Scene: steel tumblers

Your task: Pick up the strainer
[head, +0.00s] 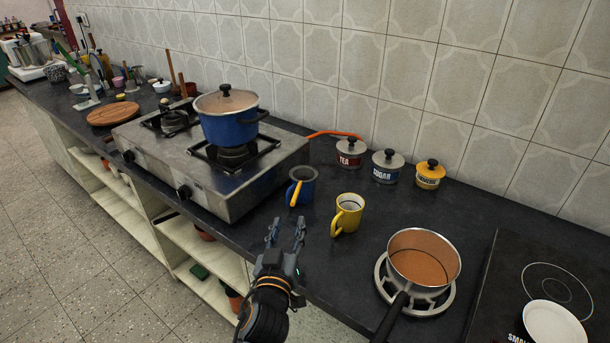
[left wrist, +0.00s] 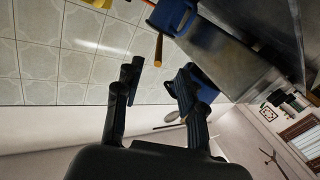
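I cannot make out a strainer for certain in either view. My left gripper (head: 286,234) is open and empty at the counter's front edge, in front of the blue mug (head: 301,187) and the yellow mug (head: 347,214). In the left wrist view, its two fingers (left wrist: 158,85) are spread apart with nothing between them. My right gripper is in neither view.
A steel stove (head: 211,176) bears a lidded blue pot (head: 228,125). Three lidded jars stand by the wall, including the sugar jar (head: 387,167). A saucepan (head: 425,262) stands on a round grey stand at right. A wooden board (head: 113,114) and utensils are at far left.

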